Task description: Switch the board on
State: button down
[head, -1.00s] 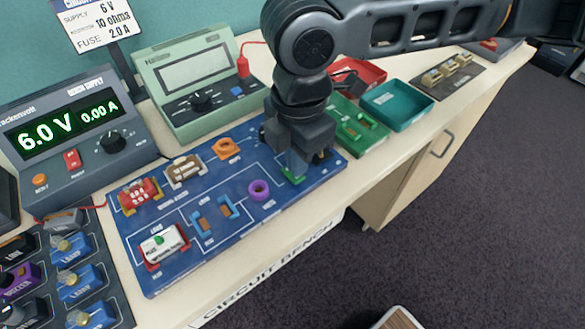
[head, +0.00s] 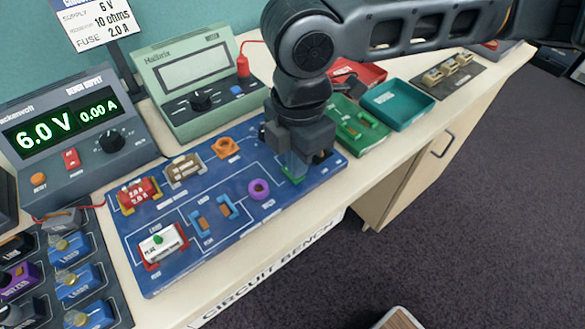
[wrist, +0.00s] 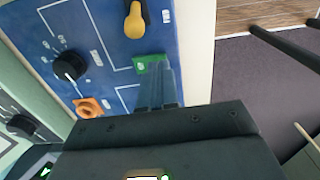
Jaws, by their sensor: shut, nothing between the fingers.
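The blue circuit board (head: 190,262) lies on the bench, and part of it shows in the wrist view (wrist: 105,45). My gripper (head: 294,172) is over its right end with the fingers shut and empty. In the wrist view the fingertips (wrist: 155,74) are at a small green part (wrist: 150,63) on the board; I cannot tell whether they touch it. A yellow-orange lever-like part (wrist: 135,20) is beyond the green part, and a black knob with a white pointer (wrist: 70,65) is to the left. My gripper hides these two in the head view.
The power supply (head: 65,140) reads 6.0 V and 0.00 A. A green meter (head: 190,85) stands behind the board. A green tray (head: 360,145), a teal tray (head: 400,105) and a red tray (head: 368,75) lie to the right.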

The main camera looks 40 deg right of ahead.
jog(key=shift+f+b, duration=0.35)
jog(key=shift+f, duration=0.25)
dwell(0.3)
notch_tip(320, 180, up, 7)
jog(key=p, duration=0.6)
jog(key=shift+r, duration=0.1)
dwell(0.6)
